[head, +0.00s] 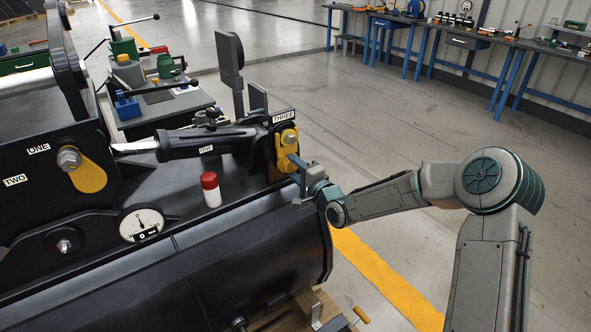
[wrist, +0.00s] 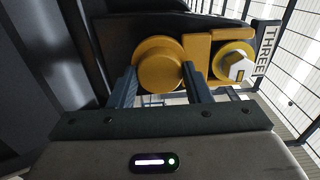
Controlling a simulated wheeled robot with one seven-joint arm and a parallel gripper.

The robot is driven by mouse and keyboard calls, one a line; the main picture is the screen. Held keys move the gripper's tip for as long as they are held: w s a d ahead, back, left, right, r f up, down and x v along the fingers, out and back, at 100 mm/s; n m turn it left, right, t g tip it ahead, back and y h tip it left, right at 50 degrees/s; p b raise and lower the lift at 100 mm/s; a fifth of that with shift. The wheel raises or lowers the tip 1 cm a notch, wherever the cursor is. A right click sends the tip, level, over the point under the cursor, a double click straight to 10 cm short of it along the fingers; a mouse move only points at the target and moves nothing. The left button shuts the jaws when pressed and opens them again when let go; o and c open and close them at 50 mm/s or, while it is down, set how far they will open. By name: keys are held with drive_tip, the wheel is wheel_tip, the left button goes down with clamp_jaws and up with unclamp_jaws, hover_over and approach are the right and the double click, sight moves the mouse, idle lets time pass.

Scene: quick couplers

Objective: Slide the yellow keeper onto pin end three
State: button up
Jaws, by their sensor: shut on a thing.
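The yellow keeper (head: 284,159) is beside the THREE label in the head view, at the right end of the black machine. Its round yellow knob (wrist: 160,62) fills the middle of the wrist view. My gripper (head: 295,160) is shut on this knob, with one finger on each side of it in the wrist view (wrist: 160,80). Pin end three (head: 288,137), with a silver hex head (wrist: 240,67), is just above the knob in the head view and right of it in the wrist view. Yellow metal shows around the hex head; how far the keeper surrounds the pin I cannot tell.
A THREE plate (head: 284,116) is above the pin. Another yellow keeper (head: 88,176) is at pin end ONE on the left. A red-capped white bottle (head: 211,189) stands on the machine, near a dial gauge (head: 141,223). Open floor lies to the right.

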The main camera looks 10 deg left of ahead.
drive_tip(key=o, duration=0.9)
drive_tip(key=v, duration=1.3)
drive_tip(key=shift+s+d, duration=0.2)
drive_tip(key=shift+d, duration=0.05)
